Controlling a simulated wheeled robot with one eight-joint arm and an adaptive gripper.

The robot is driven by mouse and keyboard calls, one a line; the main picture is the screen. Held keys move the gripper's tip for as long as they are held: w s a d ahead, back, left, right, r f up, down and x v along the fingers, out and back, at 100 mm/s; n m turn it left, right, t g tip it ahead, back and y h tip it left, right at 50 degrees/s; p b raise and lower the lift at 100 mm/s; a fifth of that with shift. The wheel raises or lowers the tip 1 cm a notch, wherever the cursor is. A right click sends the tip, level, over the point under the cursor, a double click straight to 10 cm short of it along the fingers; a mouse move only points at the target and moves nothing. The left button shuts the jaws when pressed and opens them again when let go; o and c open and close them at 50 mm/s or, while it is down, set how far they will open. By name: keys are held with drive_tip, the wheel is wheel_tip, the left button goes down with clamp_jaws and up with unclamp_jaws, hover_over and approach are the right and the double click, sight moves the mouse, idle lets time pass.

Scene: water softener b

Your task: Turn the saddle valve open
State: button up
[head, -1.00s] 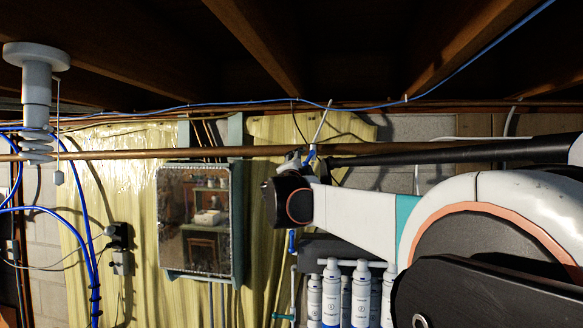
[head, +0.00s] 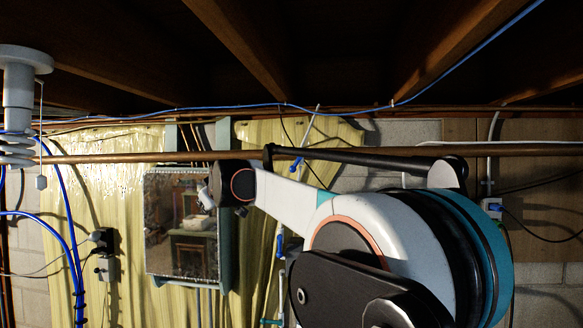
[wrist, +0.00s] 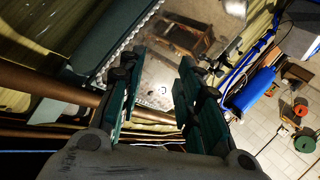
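A small blue-handled fitting (head: 297,164) sits by the copper pipe (head: 105,158) in the head view. It looks like a saddle valve, but it is too small to make out its handle position. My gripper (head: 207,197) is left of and below it, in front of the mirrored cabinet, and looks apart from the fitting. In the wrist view my gripper (wrist: 158,72) has its two teal fingers spread, with nothing between them. The copper pipe (wrist: 40,82) passes behind the left finger there. I cannot make out the valve in the wrist view.
A mirrored cabinet (head: 185,240) hangs on the wall behind my gripper. A blue cable (head: 240,106) runs under the wooden beams (head: 235,50). Blue tubes (head: 70,235) hang at left. A blue cylinder (wrist: 258,88) shows at right in the wrist view.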

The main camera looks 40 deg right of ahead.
drive_tip(key=s+d+f+n+g+h, duration=0.3)
drive_tip(key=s+d+n+g+h, duration=0.25)
drive_tip(key=d+n+g, duration=0.2)
drive_tip(key=s+d+r+n+g+h, duration=0.1)
drive_tip(key=s+r+g+h, duration=0.25)
drive_tip(key=r, duration=0.35)
drive_tip(key=s+d+r+n+g+h, duration=0.1)
drive_tip(key=s+r+n+g+h, duration=0.15)
drive_tip(key=r+h, duration=0.35)
drive_tip(key=shift+m+t+y, duration=0.3)
drive_tip(key=shift+m+t, duration=0.05)
drive_tip(key=shift+m, duration=0.05)
drive_tip(key=d, duration=0.4)
drive_tip(key=d+p, duration=0.1)
drive_tip(key=d, duration=0.4)
drive_tip(key=d+p, duration=0.1)
drive_tip(key=d, duration=0.3)
drive_tip(key=shift+d+r, duration=0.25)
drive_tip(key=shift+d, duration=0.15)
clamp_jaws()
